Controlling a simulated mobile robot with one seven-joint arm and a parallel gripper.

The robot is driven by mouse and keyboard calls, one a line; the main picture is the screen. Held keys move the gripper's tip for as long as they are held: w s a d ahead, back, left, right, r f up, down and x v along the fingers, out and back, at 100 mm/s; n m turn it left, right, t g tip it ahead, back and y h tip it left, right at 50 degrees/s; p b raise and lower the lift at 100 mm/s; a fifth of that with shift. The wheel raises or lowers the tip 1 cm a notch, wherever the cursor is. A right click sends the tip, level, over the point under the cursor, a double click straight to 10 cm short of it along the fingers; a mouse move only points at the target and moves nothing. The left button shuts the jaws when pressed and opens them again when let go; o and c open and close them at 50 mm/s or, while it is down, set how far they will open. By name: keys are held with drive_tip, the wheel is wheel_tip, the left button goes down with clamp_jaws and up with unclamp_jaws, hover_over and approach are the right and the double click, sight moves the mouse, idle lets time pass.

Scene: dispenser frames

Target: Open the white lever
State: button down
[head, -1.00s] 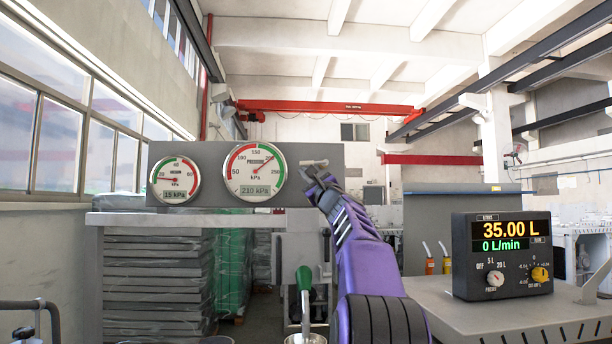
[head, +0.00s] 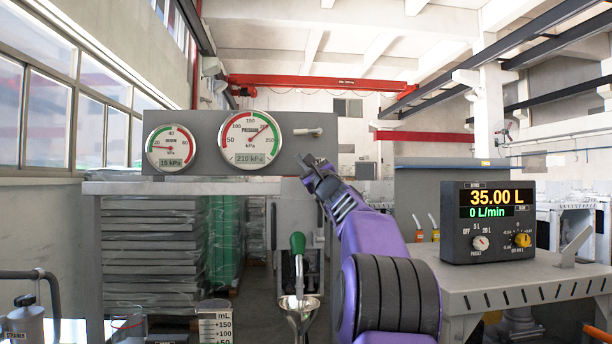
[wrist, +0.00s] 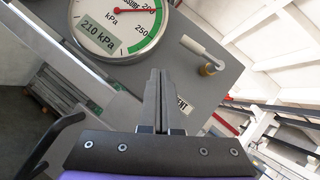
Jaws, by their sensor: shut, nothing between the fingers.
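The white lever (head: 308,131) is on the grey panel, right of the pressure gauge, and lies roughly level in the head view. In the wrist view the white lever (wrist: 203,50) runs at a slant from a brass-coloured fitting (wrist: 208,69). My gripper (head: 308,163) is below the lever in the head view and apart from it in the picture. In the wrist view my gripper (wrist: 160,72) has its fingers together with nothing between them, left of the lever. The gap in depth between fingertips and panel is hard to tell.
The panel (head: 205,128) carries a vacuum gauge (head: 170,147) and a pressure gauge (head: 250,137) reading 210 kPa. A green-handled tap (head: 298,243) stands above a metal funnel (head: 298,312). A measuring jug (head: 215,325) is beside it. A display box (head: 487,222) sits on the right-hand table.

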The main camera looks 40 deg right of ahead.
drive_tip(key=s+a+f, duration=0.3)
drive_tip(key=s+f, duration=0.1)
drive_tip(key=s, duration=0.1)
drive_tip(key=shift+s, duration=0.35)
drive_tip(key=shift+f, duration=0.1)
drive_tip(key=shift+w, duration=0.1)
